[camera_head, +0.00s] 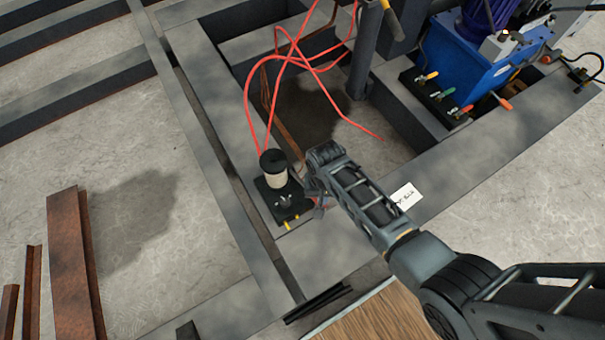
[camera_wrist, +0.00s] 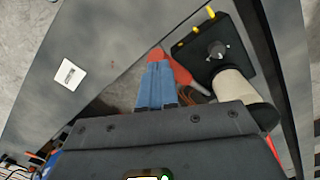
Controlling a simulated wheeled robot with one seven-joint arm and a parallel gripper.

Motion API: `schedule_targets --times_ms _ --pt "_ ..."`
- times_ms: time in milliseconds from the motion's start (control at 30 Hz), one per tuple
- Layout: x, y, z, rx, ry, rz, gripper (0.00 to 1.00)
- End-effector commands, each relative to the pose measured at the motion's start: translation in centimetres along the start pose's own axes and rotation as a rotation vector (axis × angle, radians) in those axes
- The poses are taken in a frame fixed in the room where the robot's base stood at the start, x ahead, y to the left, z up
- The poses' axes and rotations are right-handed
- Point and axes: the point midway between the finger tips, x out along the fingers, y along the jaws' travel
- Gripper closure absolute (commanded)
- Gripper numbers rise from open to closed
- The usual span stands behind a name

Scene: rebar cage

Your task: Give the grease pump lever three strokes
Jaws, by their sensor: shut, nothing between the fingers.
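The grease pump (camera_head: 275,178) has a black base plate, a cream cylinder and a black cap. It stands on the grey steel frame in the head view, with yellow fittings at its front edge. In the wrist view the pump (camera_wrist: 233,80) is at the upper right. A red part (camera_wrist: 180,70), which looks like the lever, runs beside it toward my fingertips. My gripper (camera_wrist: 155,62) has blue fingers, shut with nothing between them; their tips overlap the red part, and contact cannot be told. In the head view my gripper (camera_head: 320,203) is right of the pump, mostly hidden by my wrist.
Red hoses (camera_head: 270,95) rise from beside the pump and loop over the frame opening. A blue power unit (camera_head: 465,60) stands at the upper right. A white label (camera_head: 407,196) lies on the frame beam. Rusty steel profiles (camera_head: 72,260) lie on the left floor.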

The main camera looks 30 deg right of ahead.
Motion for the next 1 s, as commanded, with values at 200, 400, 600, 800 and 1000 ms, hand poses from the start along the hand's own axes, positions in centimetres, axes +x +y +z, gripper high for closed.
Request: schedule_targets --times_ms 200,400,600,800,1000 --pt "-2.5 -0.6 -1.1 0.0 0.001 0.0 1.0" --pt "-4.3 -1.1 -2.0 0.0 0.001 0.0 1.0" --pt "-5.3 -1.5 -2.5 0.0 0.0 0.0 1.0" --pt "-5.3 -1.5 -2.6 0.0 0.0 0.0 1.0" --pt "-5.3 -1.5 -2.6 0.0 0.0 0.0 1.0"
